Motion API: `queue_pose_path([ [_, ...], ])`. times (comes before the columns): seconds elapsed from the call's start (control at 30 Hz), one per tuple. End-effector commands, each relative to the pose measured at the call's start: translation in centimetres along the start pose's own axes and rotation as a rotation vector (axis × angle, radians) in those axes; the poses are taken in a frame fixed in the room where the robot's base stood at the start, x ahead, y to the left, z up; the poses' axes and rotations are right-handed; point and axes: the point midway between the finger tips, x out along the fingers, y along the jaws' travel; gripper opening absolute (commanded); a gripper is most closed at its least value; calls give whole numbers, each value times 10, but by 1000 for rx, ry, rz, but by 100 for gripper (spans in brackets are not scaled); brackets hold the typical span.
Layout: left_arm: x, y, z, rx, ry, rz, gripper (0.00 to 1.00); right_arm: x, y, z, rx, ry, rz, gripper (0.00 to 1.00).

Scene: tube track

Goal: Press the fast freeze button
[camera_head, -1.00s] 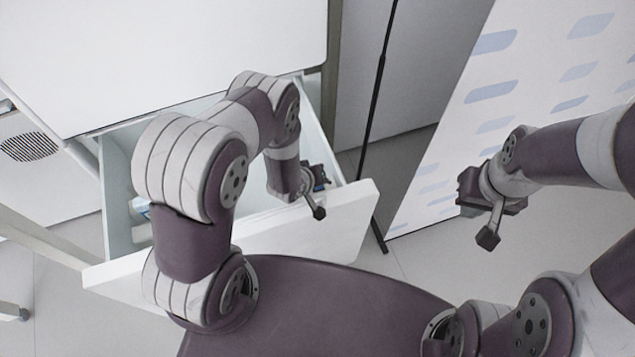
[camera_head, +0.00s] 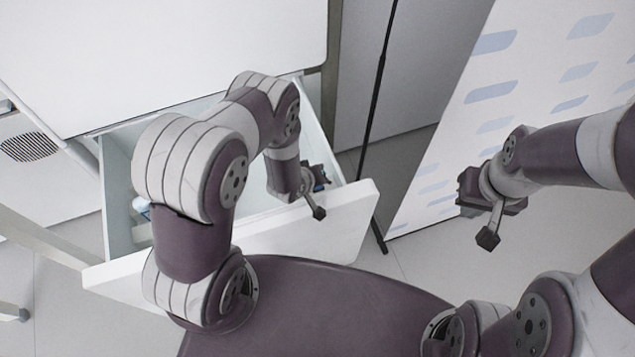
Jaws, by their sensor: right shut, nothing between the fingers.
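No fast freeze button can be made out in this view. A large white cabinet or fridge body (camera_head: 190,50) fills the upper left. Its white drawer (camera_head: 330,237) stands pulled out below. My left gripper (camera_head: 318,180) is at the right end of the drawer, by the inner side of its front panel. My own arm partly hides it, and its jaws cannot be read. My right gripper (camera_head: 490,200) is shut and empty, in the air at the right, well apart from the drawer.
A small pale blue and white item (camera_head: 141,206) lies in the drawer at the left, mostly hidden by my arm. A thin black pole (camera_head: 373,110) stands right of the cabinet. A white panel with blue marks (camera_head: 490,90) stands at the right. Some floor (camera_head: 410,265) is clear.

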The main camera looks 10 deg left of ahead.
Motion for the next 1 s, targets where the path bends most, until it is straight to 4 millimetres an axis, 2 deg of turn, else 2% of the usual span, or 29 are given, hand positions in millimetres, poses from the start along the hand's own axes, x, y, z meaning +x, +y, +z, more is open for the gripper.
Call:
queue_pose_path([
  [1.0, 7, -4, 4, 0, 0, 0, 0, 7, 0, 1, 0, 0, 0, 0],
])
